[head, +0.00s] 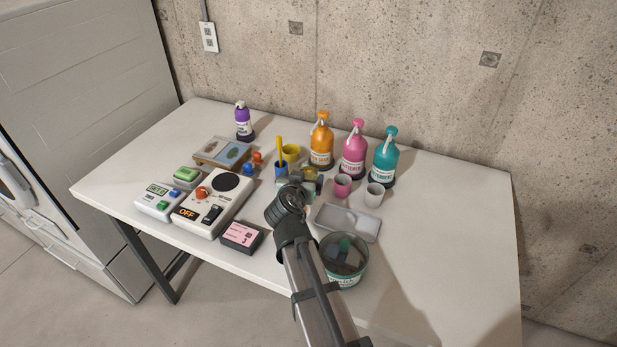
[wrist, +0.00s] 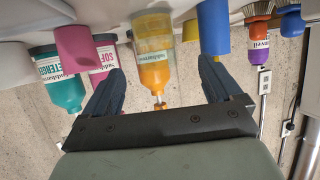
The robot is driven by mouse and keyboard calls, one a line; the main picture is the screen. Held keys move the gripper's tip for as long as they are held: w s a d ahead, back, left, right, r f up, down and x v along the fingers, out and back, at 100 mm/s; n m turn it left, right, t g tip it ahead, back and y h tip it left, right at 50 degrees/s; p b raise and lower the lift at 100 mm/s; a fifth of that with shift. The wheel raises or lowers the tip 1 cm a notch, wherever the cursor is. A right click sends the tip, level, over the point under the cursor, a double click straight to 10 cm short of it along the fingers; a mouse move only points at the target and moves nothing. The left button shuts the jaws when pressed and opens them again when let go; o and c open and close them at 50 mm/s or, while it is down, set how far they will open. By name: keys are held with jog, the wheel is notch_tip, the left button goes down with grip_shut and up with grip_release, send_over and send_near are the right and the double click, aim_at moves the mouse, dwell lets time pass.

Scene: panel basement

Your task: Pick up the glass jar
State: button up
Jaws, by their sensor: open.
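The glass jar (wrist: 153,27) is see-through with a yellowish tint. In the wrist view, which is upside down, it stands ahead of my gripper (wrist: 161,68), in line with the gap between the two dark fingers. The orange bottle shows behind and through it. In the head view the jar (head: 311,172) is small and partly hidden by my gripper (head: 303,183). My gripper is open, with nothing held between its fingers. Contact between fingers and jar cannot be made out.
A blue cup (head: 281,172) and yellow cup (head: 291,152) stand left of the jar. Orange (head: 321,146), pink (head: 354,156) and teal (head: 385,162) bottles stand behind. A pink cup (head: 342,190), grey tray (head: 348,222) and round tub (head: 346,262) are nearby. The table's right side is clear.

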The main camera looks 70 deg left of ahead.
aim_at(310, 164)
jog(key=shift+x, duration=1)
jog(key=shift+w+r+x, duration=0.1)
jog(key=shift+r+x, duration=0.05)
jog(key=shift+x, duration=0.75)
jog(key=shift+w+r+x, duration=0.1)
jog(key=shift+r+x, duration=0.05)
jog(key=shift+x, duration=0.7)
jog(key=shift+w+r+x, duration=0.1)
jog(key=shift+r+x, duration=0.05)
jog(key=shift+x, duration=0.75)
jog(key=shift+c, duration=0.2)
jog(key=c, duration=1.2)
jog(key=shift+o, duration=0.2)
jog(key=shift+r, duration=0.25)
jog(key=shift+d+r, duration=0.1)
jog(key=shift+r, duration=1.5)
jog(key=shift+s+d+f, duration=0.1)
jog(key=shift+s+d, duration=1.5)
jog(key=shift+d, duration=0.9)
jog(key=shift+s+d+r, duration=0.1)
jog(key=shift+s+d, duration=1.45)
jog(key=shift+d, duration=0.9)
jog(key=shift+s+d+f, duration=0.1)
jog(key=shift+s+d, duration=1.5)
jog(key=shift+d, duration=0.9)
